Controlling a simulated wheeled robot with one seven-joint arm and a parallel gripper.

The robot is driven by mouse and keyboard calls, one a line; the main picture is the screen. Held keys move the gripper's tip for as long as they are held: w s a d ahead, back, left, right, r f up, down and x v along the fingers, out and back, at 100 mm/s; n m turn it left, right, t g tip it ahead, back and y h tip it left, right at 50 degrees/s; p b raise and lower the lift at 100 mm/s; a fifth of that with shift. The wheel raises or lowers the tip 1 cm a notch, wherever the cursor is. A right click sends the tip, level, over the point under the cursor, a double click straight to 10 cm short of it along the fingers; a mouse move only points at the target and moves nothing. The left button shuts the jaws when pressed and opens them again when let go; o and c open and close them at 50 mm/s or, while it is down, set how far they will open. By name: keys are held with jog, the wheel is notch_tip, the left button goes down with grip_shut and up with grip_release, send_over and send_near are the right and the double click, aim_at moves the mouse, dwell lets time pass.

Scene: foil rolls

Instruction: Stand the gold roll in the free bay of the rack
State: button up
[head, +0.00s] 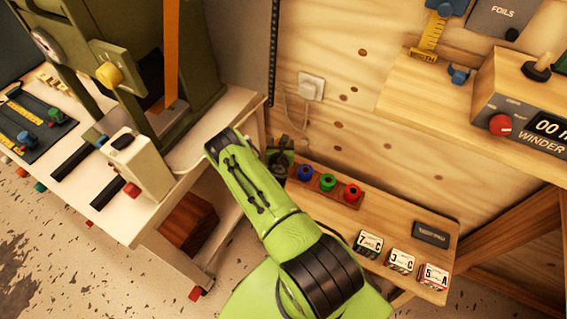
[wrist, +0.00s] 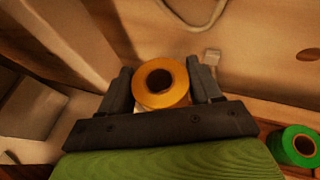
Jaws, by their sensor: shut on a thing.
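In the wrist view the gold roll (wrist: 160,82), with its dark core hole facing the camera, sits between the two fingers of my gripper (wrist: 162,88). The gripper is shut on it. In the head view my gripper (head: 281,156) is at the left end of the reddish-brown rack (head: 331,194), and the gold roll cannot be made out there. The rack holds a blue roll (head: 305,172), a green roll (head: 327,182) and a red roll (head: 352,193). The green roll also shows in the wrist view (wrist: 300,147). I cannot see the free bay; my gripper and arm cover that area.
The rack stands on a wooden shelf (head: 400,215) against the plywood wall. Several labelled blocks (head: 402,261) and a dark plate (head: 431,235) lie to its right. A white bench (head: 110,205) with a green machine (head: 130,50) is at left. A winder box (head: 520,110) is upper right.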

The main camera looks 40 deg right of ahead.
notch_tip(320, 180, down, 10)
jog(key=b, duration=0.4)
jog(key=shift+s+d+f, duration=0.1)
jog(key=o, duration=1.1)
